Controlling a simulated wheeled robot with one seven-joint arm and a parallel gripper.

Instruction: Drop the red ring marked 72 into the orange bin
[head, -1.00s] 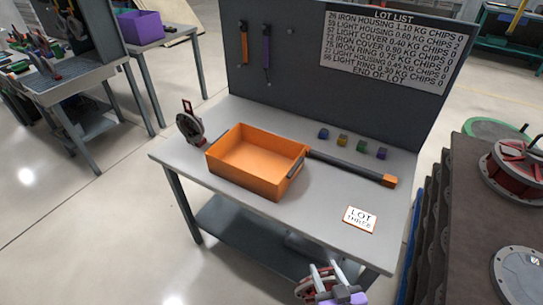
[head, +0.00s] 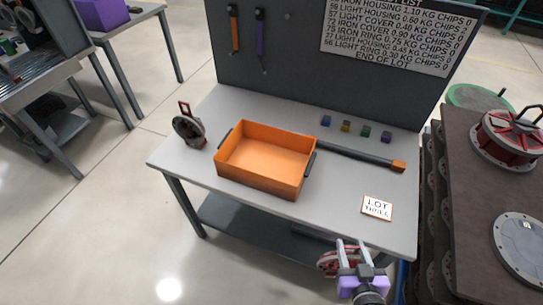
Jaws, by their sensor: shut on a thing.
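The orange bin (head: 233,177) is an open, empty box with dark side handles on the grey workbench. My gripper (head: 347,252) is at the bottom right, in front of the bench's front edge. It is shut on a red ring (head: 328,262), which hangs at its left side and is partly hidden by the fingers. The number on the ring cannot be read. The gripper and ring are apart from the bin, to its lower right.
A grey and red part (head: 189,130) stands left of the bin. Small coloured cubes (head: 346,126), a dark bar with an orange end (head: 398,166) and a lot card (head: 377,207) lie to the right.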

